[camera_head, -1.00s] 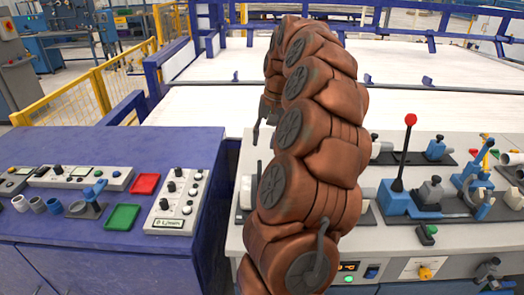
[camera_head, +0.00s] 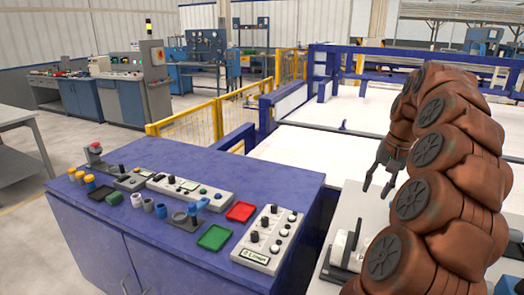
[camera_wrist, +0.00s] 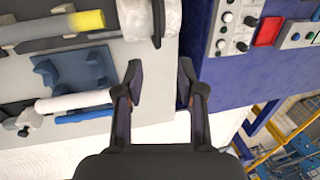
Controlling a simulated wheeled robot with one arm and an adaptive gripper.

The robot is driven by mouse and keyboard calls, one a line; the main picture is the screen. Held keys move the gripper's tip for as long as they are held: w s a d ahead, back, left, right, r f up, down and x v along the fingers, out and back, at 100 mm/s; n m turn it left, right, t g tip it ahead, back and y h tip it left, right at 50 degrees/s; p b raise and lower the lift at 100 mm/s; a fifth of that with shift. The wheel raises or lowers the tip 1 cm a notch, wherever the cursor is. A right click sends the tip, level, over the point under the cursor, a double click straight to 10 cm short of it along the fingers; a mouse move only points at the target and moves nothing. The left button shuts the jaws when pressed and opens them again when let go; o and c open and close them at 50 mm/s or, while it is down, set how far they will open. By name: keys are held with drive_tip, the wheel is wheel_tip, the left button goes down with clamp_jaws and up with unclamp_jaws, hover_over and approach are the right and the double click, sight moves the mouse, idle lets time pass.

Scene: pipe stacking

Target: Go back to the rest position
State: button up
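My gripper (camera_head: 379,188) hangs in the air, fingers pointing down, near the left edge of the grey worktop in the head view. In the wrist view the gripper (camera_wrist: 161,72) is open, its two dark fingers well apart with nothing between them. Below it are the grey worktop's edge on the left and the blue cabinet (camera_wrist: 222,85) on the right. No pipe is held.
The blue cabinet (camera_head: 110,215) carries a control box (camera_head: 268,240), a red tray (camera_head: 241,211), a green tray (camera_head: 214,237) and several small pipe pieces. A yellow fence (camera_head: 203,120) and white platform (camera_head: 310,153) lie behind. Open floor is at left.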

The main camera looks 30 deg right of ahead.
drive_tip(key=s+a+f+n+g, duration=0.15)
drive_tip(key=a+n, duration=0.55)
drive_tip(key=a, duration=1.8)
drive_tip(key=s+a+f+n, duration=0.1)
drive_tip(key=s+a+f, duration=0.2)
drive_tip(key=s, duration=0.3)
drive_tip(key=s+a+f+n+g+h, duration=0.1)
drive_tip(key=s+a+f, duration=0.3)
drive_tip(key=s, duration=0.3)
drive_tip(key=s+a+f+n+g, duration=0.1)
drive_tip(key=s+a+f, duration=0.2)
drive_tip(key=s+a, duration=0.2)
drive_tip(key=shift+s+a+f, duration=0.15)
drive_tip(key=shift+s+f, duration=0.2)
drive_tip(key=shift+s, duration=0.4)
